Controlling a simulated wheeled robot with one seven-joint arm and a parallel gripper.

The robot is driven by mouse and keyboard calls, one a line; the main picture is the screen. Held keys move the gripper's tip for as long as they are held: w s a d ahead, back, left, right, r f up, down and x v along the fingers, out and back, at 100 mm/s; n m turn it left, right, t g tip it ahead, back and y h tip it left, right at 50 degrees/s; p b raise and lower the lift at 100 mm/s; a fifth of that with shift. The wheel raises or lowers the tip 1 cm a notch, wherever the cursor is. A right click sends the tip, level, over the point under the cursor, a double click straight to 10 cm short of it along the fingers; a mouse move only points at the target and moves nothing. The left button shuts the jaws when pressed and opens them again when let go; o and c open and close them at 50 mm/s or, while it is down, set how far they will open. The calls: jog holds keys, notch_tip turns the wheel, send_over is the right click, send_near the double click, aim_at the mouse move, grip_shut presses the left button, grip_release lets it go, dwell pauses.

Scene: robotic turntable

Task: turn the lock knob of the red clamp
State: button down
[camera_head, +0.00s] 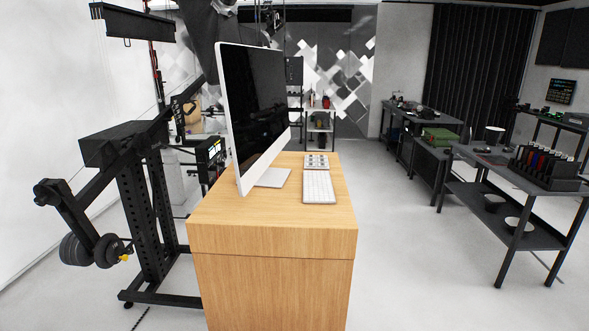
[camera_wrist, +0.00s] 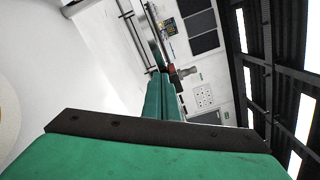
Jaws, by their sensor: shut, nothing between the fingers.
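I cannot make out the red clamp or its lock knob for certain in either view. In the wrist view my gripper (camera_wrist: 163,78) has green fingers that lie together, shut and empty, reaching up from a black plate. A small red and grey thing (camera_wrist: 173,70) shows just past the fingertips in the wrist view; it is too small to identify, and I cannot tell how far off it is. My gripper and arm do not show in the head view.
A wooden desk (camera_head: 270,240) stands close in front, with a monitor (camera_head: 252,110) and a keyboard (camera_head: 318,188). A black stand with weights (camera_head: 88,250) is at the left. Dark work tables (camera_head: 500,175) line the right. Open floor (camera_head: 410,260) lies right of the desk.

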jog(key=shift+s+a+r, duration=0.1)
jog(key=shift+s+r, duration=0.1)
jog(key=shift+r, duration=0.25)
jog(key=shift+s+a+r, duration=0.1)
jog(key=shift+s+r, duration=0.05)
jog(key=shift+r, duration=0.3)
dwell(0.3)
jog(key=shift+s+d, duration=0.2)
dwell(0.3)
jog(key=a, duration=0.6)
jog(key=shift+w+r, duration=0.3)
jog(key=shift+w, duration=0.15)
jog(key=shift+a, duration=0.1)
